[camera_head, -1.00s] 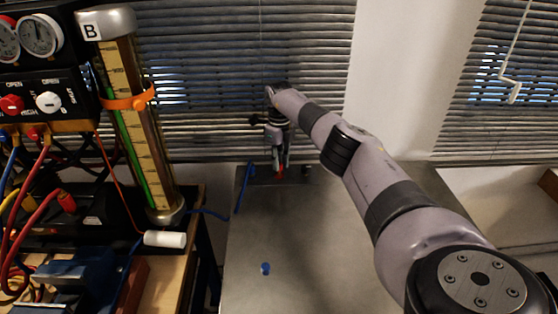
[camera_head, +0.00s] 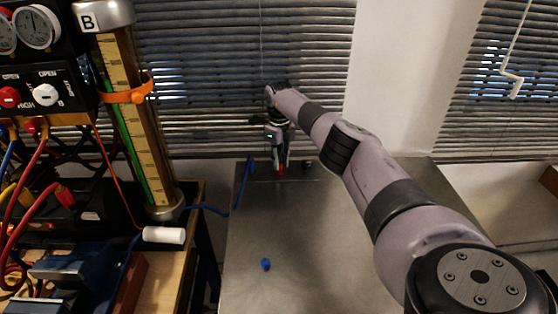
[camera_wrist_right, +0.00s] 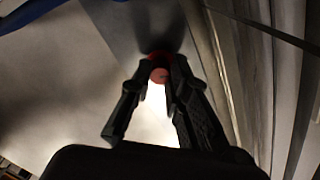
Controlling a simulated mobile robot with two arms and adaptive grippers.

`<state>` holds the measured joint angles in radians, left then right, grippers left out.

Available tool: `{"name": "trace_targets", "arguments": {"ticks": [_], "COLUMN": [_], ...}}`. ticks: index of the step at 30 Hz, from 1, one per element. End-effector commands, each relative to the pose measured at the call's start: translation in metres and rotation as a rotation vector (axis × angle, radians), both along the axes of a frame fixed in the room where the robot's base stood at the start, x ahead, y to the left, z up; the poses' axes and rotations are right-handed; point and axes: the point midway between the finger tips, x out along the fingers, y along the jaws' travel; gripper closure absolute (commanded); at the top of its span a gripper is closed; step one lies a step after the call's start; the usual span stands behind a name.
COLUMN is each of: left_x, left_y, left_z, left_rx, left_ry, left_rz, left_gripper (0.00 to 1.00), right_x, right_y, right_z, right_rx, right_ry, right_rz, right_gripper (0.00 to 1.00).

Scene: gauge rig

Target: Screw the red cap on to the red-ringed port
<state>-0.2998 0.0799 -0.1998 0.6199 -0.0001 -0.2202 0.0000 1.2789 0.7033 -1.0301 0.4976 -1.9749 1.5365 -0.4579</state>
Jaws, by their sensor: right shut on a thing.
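My right gripper (camera_head: 281,166) reaches down at the back of the metal table. It is shut on the red cap (camera_head: 282,171), which shows as a small red spot at its fingertips. In the right wrist view, the fingers of my right gripper (camera_wrist_right: 167,85) close around the round red cap (camera_wrist_right: 160,72). A red rim shows just behind the cap; I cannot tell whether it is the port's ring or part of the cap. Whether the cap touches the port is hidden. My left gripper is not in view.
A blue cap (camera_head: 266,264) lies on the bare metal table (camera_head: 320,240). A small dark fitting (camera_head: 308,164) sits right of the gripper. The gauge rig with its column (camera_head: 135,120) stands at left; window blinds rise behind.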

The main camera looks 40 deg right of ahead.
Motion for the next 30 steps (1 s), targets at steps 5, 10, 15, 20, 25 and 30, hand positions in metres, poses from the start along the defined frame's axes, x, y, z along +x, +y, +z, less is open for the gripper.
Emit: {"name": "trace_targets", "arguments": {"ticks": [5,10,15,20,25,30], "left_x": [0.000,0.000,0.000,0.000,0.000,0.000], "left_y": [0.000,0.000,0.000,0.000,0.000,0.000], "left_z": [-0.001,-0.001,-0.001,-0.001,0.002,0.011], "left_rx": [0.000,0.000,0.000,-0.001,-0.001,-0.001], "left_ry": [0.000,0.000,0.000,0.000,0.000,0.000], "left_rz": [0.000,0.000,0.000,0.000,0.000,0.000], "left_gripper": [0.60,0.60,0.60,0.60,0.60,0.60], "right_x": [0.000,0.000,0.000,0.000,0.000,0.000], "right_y": [0.000,0.000,0.000,0.000,0.000,0.000], "right_z": [0.000,-0.001,-0.001,-0.001,0.000,0.001], "right_rx": [0.000,0.000,0.000,0.000,0.000,0.000], "right_ry": [0.000,0.000,-0.001,-0.001,0.000,0.001], "right_rz": [0.000,0.000,0.000,0.000,-0.022,-0.150], "right_gripper": [0.96,0.96,0.96,0.96,0.96,0.96]}}
